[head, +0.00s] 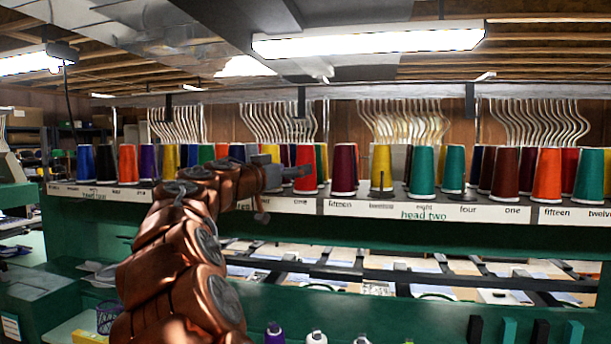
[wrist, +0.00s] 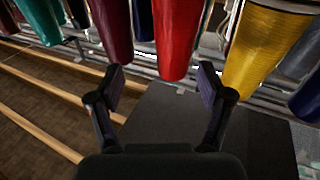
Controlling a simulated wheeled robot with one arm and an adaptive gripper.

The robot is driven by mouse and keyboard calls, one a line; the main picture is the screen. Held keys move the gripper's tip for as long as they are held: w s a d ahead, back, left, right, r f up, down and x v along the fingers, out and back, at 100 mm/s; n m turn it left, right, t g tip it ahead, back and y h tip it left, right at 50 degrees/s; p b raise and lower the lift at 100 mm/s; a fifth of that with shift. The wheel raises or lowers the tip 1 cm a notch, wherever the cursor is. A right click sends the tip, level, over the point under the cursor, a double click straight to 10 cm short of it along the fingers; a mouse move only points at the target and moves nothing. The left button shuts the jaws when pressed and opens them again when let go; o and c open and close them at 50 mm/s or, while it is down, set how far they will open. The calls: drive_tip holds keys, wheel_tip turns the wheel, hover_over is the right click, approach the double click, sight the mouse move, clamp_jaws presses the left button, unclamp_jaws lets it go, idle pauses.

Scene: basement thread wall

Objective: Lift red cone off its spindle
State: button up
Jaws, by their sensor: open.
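The red cone (head: 307,184) stands in the row of thread cones on the white-edged shelf, between a yellow cone on its left and a maroon cone on its right. My gripper (wrist: 163,84) is open there, one finger on each side of the cone's narrow end. No contact is visible. The spindle is hidden inside the cone.
The maroon cone (wrist: 112,30) and yellow cone (wrist: 258,50) stand close on either side of the red one. Several more cones fill the shelf (head: 345,209). Curved metal tubes (head: 280,122) rise behind the row. A fluorescent lamp (head: 370,40) hangs above.

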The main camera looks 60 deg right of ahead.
sight(300, 157)
drive_tip(key=shift+w+d+r+h, duration=0.4)
drive_tip(key=shift+w+d+r, duration=0.15)
drive_tip(key=shift+r, duration=0.25)
drive_tip(key=shift+w+d+r, duration=0.1)
drive_tip(key=shift+d+r, duration=0.1)
drive_tip(key=shift+d, duration=0.05)
drive_tip(key=shift+d+r+p, duration=0.2)
drive_tip(key=shift+d+p, duration=0.3)
drive_tip(key=shift+d, duration=0.25)
drive_tip(key=shift+d+r+p, duration=0.15)
drive_tip(key=shift+d+p, duration=0.3)
drive_tip(key=shift+d, duration=0.3)
drive_tip(key=d+p, duration=0.2)
drive_tip(key=d, duration=0.2)
drive_tip(key=shift+w+d+r, duration=0.1)
drive_tip(key=shift+w, duration=0.05)
drive_tip(key=c, duration=1.4)
drive_tip(key=shift+o, duration=0.2)
